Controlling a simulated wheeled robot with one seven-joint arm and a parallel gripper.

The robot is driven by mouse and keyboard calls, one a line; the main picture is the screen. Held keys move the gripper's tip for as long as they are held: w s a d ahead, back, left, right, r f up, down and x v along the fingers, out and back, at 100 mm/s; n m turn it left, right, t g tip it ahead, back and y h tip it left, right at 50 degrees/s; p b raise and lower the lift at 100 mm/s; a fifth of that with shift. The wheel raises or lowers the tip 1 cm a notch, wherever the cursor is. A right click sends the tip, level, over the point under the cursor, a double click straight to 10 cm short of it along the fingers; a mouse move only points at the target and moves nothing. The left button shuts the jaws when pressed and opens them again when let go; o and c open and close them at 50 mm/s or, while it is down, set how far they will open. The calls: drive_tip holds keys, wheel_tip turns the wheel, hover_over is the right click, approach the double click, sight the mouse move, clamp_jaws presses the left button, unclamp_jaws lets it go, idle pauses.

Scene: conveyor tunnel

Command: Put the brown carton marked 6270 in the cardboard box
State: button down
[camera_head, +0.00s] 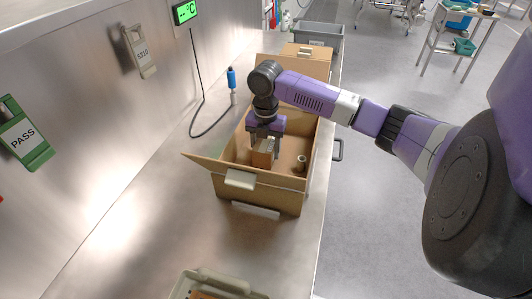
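The open cardboard box (232,187) stands on the metal bench with its flaps folded out. My gripper (264,149) points down inside the box, with one finger on each side of a brown carton (262,159). The carton stands upright toward the near left part of the box. Its lower end is hidden by the near wall, so I cannot tell whether it rests on the floor. Any marking on it is not readable. I cannot tell whether the fingers press on the carton or stand slightly apart from it.
A small brown cylindrical item (301,163) is in the box at the right. Another cardboard box (308,60) and a grey bin (318,35) stand behind. A blue-topped bottle (232,84) and black cable are at the left. A pale tray (218,281) lies in front.

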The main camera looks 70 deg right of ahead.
sight(266, 141)
drive_tip(key=shift+f, duration=1)
drive_tip(key=shift+f, duration=0.15)
drive_tip(key=c, duration=0.5)
unclamp_jaws()
wheel_tip(266, 141, up, 12)
drive_tip(key=shift+r+b, duration=0.2)
drive_tip(key=shift+b, duration=0.75)
